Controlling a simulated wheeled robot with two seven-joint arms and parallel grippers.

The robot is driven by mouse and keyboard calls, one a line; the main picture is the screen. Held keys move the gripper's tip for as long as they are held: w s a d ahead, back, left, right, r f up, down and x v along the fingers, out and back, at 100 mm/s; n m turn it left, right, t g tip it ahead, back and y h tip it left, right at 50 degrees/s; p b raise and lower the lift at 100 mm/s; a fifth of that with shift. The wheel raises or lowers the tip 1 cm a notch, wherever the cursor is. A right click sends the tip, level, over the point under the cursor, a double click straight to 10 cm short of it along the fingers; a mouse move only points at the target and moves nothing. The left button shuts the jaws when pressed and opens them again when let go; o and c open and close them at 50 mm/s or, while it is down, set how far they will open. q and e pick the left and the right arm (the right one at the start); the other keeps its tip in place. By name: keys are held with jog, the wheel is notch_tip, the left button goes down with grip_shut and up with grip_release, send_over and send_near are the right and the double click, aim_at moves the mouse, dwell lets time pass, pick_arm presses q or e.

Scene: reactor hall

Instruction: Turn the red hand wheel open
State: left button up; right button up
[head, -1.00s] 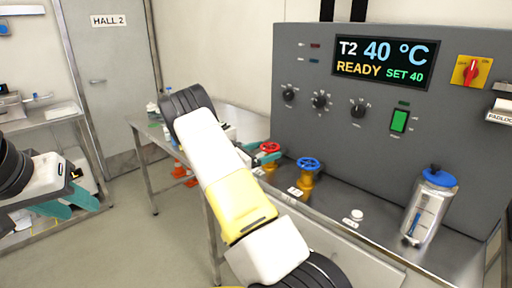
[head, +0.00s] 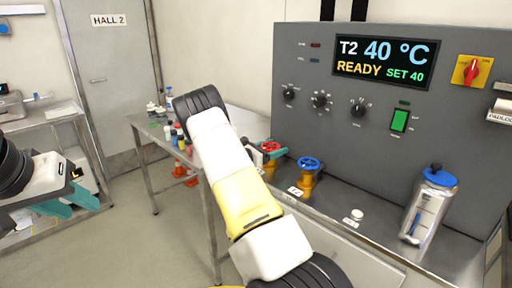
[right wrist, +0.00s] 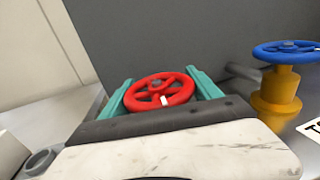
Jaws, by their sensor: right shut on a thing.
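The red hand wheel (head: 269,146) sits on a yellow valve body at the left end of the console's ledge. In the right wrist view the red wheel (right wrist: 160,92) lies between the two teal fingers, and a white mark shows on its rim. My right gripper (right wrist: 162,88) is shut on the wheel, one finger at each side. In the head view my right arm partly hides this gripper and the valve below the wheel. My left gripper (head: 76,202) is at the far left, away from the wheel, with its teal fingers apart and empty.
A blue hand wheel (head: 308,164) on a yellow valve stands just right of the red one. The grey console (head: 340,115) rises behind. A side table (head: 150,133) holds several small bottles.

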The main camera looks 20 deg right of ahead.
jog(key=shift+t, duration=0.3)
jog(key=n+t+y, duration=0.1)
jog(key=n+t, duration=0.1)
jog(key=n+t+y, duration=0.1)
jog(key=n+t, duration=0.1)
jog(key=t, duration=0.1)
jog(key=w+n+t+y, duration=0.1)
jog(key=n+t+y, duration=0.1)
jog(key=t, duration=0.1)
jog(key=shift+a, duration=0.2)
jog(key=shift+w+a+n+t+y, duration=0.15)
jog(key=shift+n+t+y, duration=0.65)
jog(key=shift+y, duration=0.15)
jog(key=shift+w+a+n+t+y, duration=0.1)
jog(key=shift+a+n+t+y, duration=0.05)
jog(key=shift+n+t+y, duration=0.7)
jog(key=shift+y, duration=0.4)
jog(key=o, duration=1.4)
jog(key=shift+c, duration=0.2)
jog(key=shift+v, duration=3.9)
